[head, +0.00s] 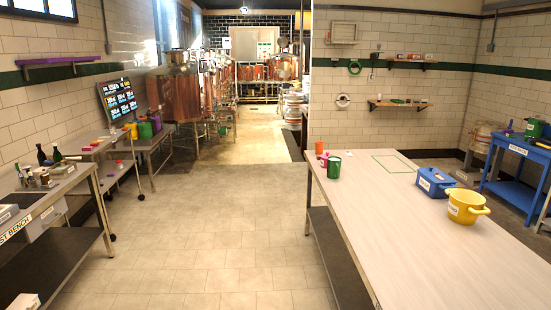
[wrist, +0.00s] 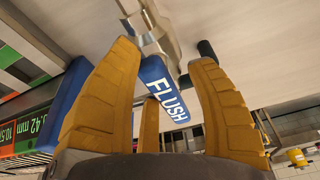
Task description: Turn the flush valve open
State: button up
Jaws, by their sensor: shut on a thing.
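The flush valve's blue lever (wrist: 163,88), with white letters reading FLUSH, shows in the middle of the wrist view. Its upper end meets a metal fitting (wrist: 152,20) at the top of that view. My gripper (wrist: 165,56) has yellow fingers, one on each side of the lever and a third in front of it, and is shut on the lever. The fingers hide part of the lever. I cannot make out the valve or my gripper in the head view.
In the wrist view, a dark green cylinder (wrist: 207,50) is beside the right finger and a blue bar (wrist: 68,108) is left of the fingers. In the head view, a long table (head: 400,230) stands at right, a steel bench (head: 75,190) at left. The floor (head: 210,240) between is clear.

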jog(key=r+p, duration=0.1)
jog(key=r, duration=0.2)
jog(key=r+p, duration=0.1)
jog(key=shift+w+d+r+p, duration=0.15)
jog(key=shift+d+r+p, duration=0.05)
jog(key=shift+d+p, duration=0.1)
jog(key=shift+p+v, duration=0.65)
jog(key=shift+v, duration=0.2)
jog(key=shift+r, duration=0.1)
